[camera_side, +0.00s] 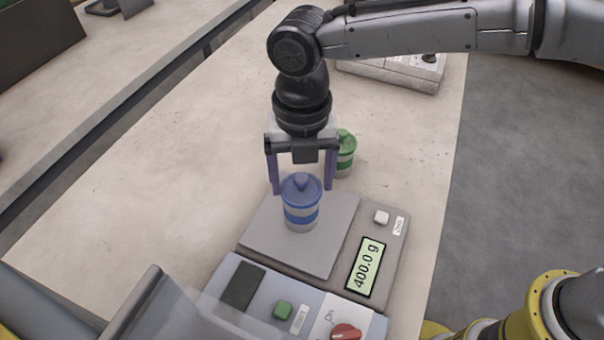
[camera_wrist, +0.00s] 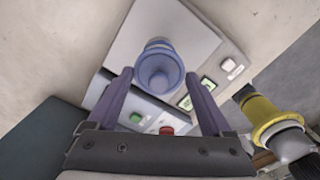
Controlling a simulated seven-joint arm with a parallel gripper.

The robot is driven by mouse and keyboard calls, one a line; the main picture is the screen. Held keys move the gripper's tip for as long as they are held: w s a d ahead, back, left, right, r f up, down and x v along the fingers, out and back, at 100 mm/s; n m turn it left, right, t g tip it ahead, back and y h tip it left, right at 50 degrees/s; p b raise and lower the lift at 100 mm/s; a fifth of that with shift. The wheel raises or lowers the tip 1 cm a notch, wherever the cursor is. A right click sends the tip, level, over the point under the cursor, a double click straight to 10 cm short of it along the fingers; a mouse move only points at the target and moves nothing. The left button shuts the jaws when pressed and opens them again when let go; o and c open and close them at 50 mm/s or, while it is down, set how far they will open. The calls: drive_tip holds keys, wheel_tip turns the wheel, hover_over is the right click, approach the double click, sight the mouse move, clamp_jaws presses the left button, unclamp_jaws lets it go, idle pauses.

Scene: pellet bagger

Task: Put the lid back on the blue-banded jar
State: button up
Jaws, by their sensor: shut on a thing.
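The blue-banded jar (camera_side: 300,219) stands upright on the scale's weighing plate (camera_side: 331,246) in the side view. A blue lid (camera_side: 301,189) with a round knob is at the jar's mouth; I cannot tell whether it is fully seated. My gripper (camera_side: 302,190) points down over the jar, its two purple fingers shut on the lid from either side. In the wrist view the lid (camera_wrist: 160,68) shows between the fingertips and hides most of the jar.
A green-banded jar with a green lid (camera_side: 346,151) stands close behind my gripper. The scale display (camera_side: 366,267) reads 400.0 g. A control panel with a green button (camera_side: 283,310) and red knob (camera_side: 346,332) is in front.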

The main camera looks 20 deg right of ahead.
drive_tip(key=o, duration=1.1)
drive_tip(key=shift+r, duration=0.1)
drive_tip(key=shift+r, duration=3.4)
clamp_jaws()
drive_tip(key=shift+f, duration=1.05)
